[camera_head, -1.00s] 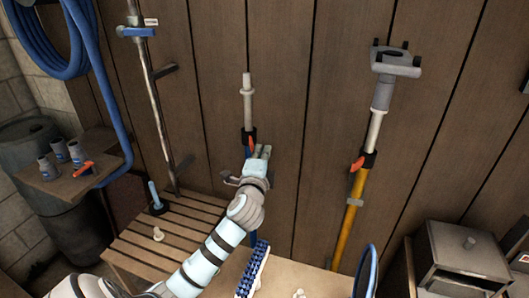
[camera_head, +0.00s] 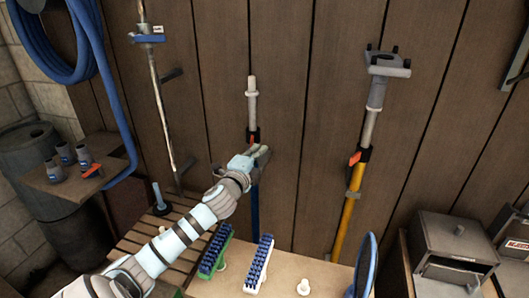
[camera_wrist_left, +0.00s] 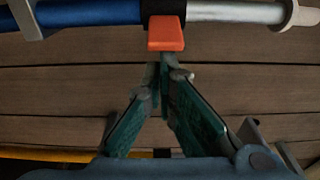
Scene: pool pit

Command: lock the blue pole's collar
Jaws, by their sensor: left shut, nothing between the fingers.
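The blue pole (camera_head: 255,211) stands upright against the plank wall, with a pale metal upper section (camera_head: 252,106). Its black collar (camera_head: 253,133) sits where the two sections meet. In the left wrist view, the collar (camera_wrist_left: 163,7) carries an orange lever (camera_wrist_left: 166,34) facing the camera. My left gripper (camera_head: 261,152) is just below the collar in the head view and partly hides the pole. In the left wrist view my left gripper (camera_wrist_left: 165,68) is shut and empty, fingertips close to the lever's end. I cannot tell whether they touch it. My right gripper is out of view.
A yellow pole (camera_head: 348,212) with its own orange-levered collar stands to the right. A slatted bench (camera_head: 135,240) and brushes, one green (camera_head: 215,250) and one white (camera_head: 259,264), are below. A grey box (camera_head: 455,250) stands at lower right.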

